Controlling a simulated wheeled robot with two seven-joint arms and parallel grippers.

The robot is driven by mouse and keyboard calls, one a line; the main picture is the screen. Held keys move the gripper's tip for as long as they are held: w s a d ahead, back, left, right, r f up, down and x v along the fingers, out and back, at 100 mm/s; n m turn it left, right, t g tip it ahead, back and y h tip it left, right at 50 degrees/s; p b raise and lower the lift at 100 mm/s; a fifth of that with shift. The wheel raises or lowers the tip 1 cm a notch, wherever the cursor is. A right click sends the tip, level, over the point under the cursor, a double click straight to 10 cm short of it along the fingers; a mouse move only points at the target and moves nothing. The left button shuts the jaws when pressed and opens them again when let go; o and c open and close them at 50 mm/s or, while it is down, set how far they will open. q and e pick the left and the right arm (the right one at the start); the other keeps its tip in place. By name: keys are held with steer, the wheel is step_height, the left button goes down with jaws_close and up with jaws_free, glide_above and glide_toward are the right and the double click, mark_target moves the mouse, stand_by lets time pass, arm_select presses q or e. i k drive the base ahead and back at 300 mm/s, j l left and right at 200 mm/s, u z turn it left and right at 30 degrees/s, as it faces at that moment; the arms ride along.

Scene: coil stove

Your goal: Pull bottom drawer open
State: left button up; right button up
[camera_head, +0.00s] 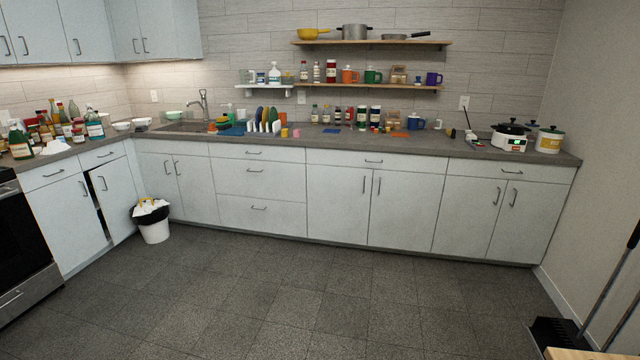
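A stack of drawers stands in the white base cabinets across the room, below the counter left of centre. Its bottom drawer (260,217) looks shut, with a dark bar handle on its front. The middle drawer (255,181) and the top drawer (252,152) above it are also shut. At the left edge, a dark oven (22,235) has a steel lower panel with a handle (28,290), which also looks shut. Neither of my grippers shows in this view.
A white bin (154,229) with a black liner stands left of the drawers. A cabinet door (113,198) at left is slightly ajar. The tiled floor (300,290) is clear. A dustpan (555,333) and a wooden edge (590,354) are at lower right.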

mark_target(261, 215)
steer(key=i+l, duration=0.1)
steer(key=i, duration=1.9)
steer(key=j+u, duration=0.05)
steer(key=j, duration=0.05)
